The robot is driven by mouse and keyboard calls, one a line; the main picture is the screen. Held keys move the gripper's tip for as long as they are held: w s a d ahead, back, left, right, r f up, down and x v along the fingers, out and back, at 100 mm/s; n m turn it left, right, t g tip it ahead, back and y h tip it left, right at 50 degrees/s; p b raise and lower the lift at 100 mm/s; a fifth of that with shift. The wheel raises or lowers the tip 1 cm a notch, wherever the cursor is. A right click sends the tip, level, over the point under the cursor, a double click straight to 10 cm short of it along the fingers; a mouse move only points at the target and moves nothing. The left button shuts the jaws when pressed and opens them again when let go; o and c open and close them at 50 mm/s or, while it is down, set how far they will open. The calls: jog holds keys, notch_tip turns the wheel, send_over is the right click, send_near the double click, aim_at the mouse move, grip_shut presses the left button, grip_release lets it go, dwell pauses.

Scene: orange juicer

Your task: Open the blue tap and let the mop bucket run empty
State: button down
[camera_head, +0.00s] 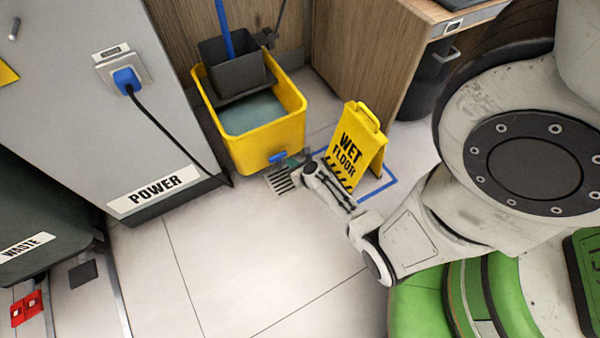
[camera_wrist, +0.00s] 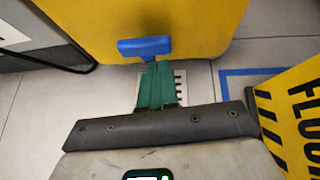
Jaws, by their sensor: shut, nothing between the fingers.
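The yellow mop bucket (camera_head: 262,147) stands against the wooden wall with grey-green water in it. Its blue tap (camera_head: 277,157) sits low on the front face, above a slotted floor drain (camera_head: 280,181). In the wrist view the blue tap handle (camera_wrist: 145,47) lies crosswise on the yellow bucket wall (camera_wrist: 205,25). My gripper (camera_head: 296,161) is low in front of the bucket, just right of the tap. In the wrist view the green fingers of my gripper (camera_wrist: 155,68) are shut and empty, their tips close below the handle. I cannot tell whether they touch it.
A yellow wet floor sign (camera_head: 357,146) stands close right of my gripper, inside a blue floor outline (camera_head: 378,190). The grey POWER cabinet (camera_head: 110,120) with a blue plug and black cable (camera_head: 170,137) is left. Open tiles (camera_head: 235,255) lie in front.

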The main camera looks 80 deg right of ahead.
aim_at(286, 154)
jog(key=shift+w+d, duration=0.9)
jog(key=shift+r, duration=0.1)
jog(key=shift+s+d, duration=0.1)
jog(key=shift+d, duration=0.35)
dwell(0.5)
jog(key=shift+d, duration=1)
jog(key=shift+w+d, duration=0.3)
jog(key=shift+a, duration=0.15)
